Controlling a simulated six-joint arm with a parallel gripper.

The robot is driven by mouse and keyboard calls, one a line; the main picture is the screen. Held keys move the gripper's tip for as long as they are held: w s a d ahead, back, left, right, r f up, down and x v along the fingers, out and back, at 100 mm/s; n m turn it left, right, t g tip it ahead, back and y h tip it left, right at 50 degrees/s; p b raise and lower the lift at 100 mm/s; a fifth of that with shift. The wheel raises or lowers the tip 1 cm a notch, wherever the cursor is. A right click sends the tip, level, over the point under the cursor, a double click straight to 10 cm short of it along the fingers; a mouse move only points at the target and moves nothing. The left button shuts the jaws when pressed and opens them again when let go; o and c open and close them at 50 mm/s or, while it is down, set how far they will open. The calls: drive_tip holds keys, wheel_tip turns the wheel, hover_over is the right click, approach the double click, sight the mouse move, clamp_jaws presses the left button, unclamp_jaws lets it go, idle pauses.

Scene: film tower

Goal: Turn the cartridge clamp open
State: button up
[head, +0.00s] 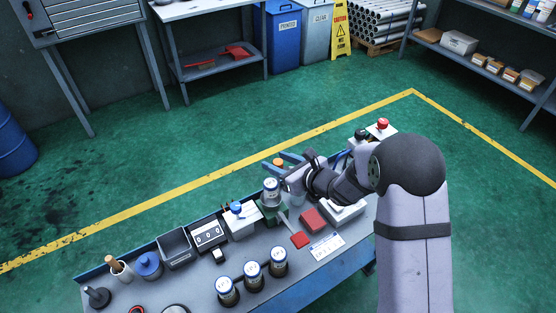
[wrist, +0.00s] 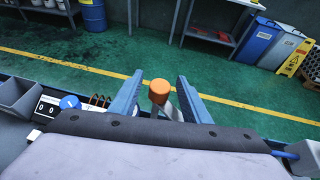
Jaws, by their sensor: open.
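An orange-capped lever (wrist: 159,92) stands upright on a light metal stem in the wrist view; it looks like the clamp's handle. My gripper (wrist: 160,82) is open, with one blue finger on each side of the cap and visible gaps to both. In the head view the orange cap (head: 278,161) shows between the blue fingers of my gripper (head: 281,164). A white-labelled cartridge (head: 271,187) stands upright at a green holder (head: 268,211), just below the fingers. My gripper and wrist hide part of the clamp, and its jaw cannot be made out.
Three labelled canisters (head: 252,273) stand at the bench's front. A white box with a blue knob (head: 238,219), a counter box (head: 208,233) and a dark bin (head: 174,246) line the back. A red block (head: 312,219) lies right of the holder. Green floor lies beyond the bench.

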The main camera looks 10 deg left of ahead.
drive_tip(key=shift+a, duration=0.1)
drive_tip(key=c, duration=1)
drive_tip(key=shift+w, duration=0.1)
drive_tip(key=shift+c, duration=0.2)
drive_tip(key=shift+n+g+y, duration=0.5)
drive_tip(key=shift+n+g, duration=0.1)
drive_tip(key=shift+n, duration=0.1)
drive_tip(key=o, duration=1)
drive_tip(key=shift+o, duration=0.2)
